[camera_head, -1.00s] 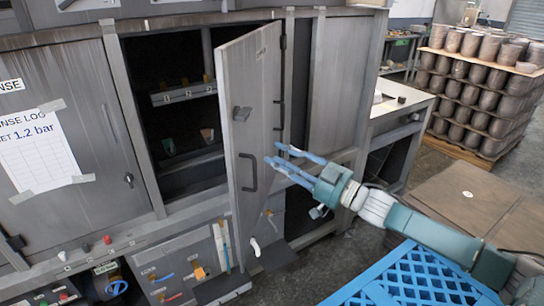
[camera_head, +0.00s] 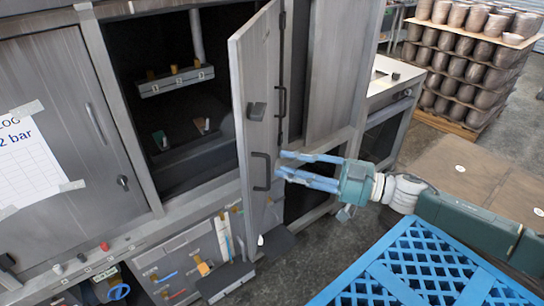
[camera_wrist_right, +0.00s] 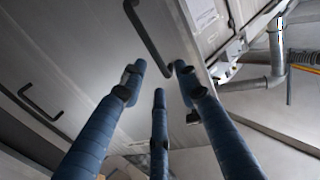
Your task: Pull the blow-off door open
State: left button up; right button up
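The blow-off door is a tall grey metal door (camera_head: 262,75) that stands swung out from a dark cabinet opening in the head view. Its outer face carries a black bar handle (camera_head: 261,172) low down and a small dark block above it. My right gripper (camera_head: 280,163) is open, its blue fingers pointing left at the door just right of the low handle. In the right wrist view the fingers (camera_wrist_right: 158,80) are spread, and one end of a black handle (camera_wrist_right: 148,35) shows between their tips. I cannot tell whether they touch. My left gripper is out of view.
The open cabinet (camera_head: 160,50) holds a ledge with small tabs. A closed door with a paper sheet (camera_head: 35,160) is at left. A blue lattice crate (camera_head: 420,270) lies at the lower right, below my arm. Stacked pots (camera_head: 465,60) stand behind.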

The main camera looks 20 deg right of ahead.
jog(key=p+x, duration=0.1)
jog(key=x, duration=0.4)
jog(key=shift+w, duration=0.2)
jog(key=shift+f, duration=0.1)
jog(key=c, duration=0.4)
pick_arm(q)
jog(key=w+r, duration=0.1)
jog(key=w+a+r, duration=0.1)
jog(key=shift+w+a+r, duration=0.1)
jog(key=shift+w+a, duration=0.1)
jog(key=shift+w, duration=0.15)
pick_arm(e)
grip_shut()
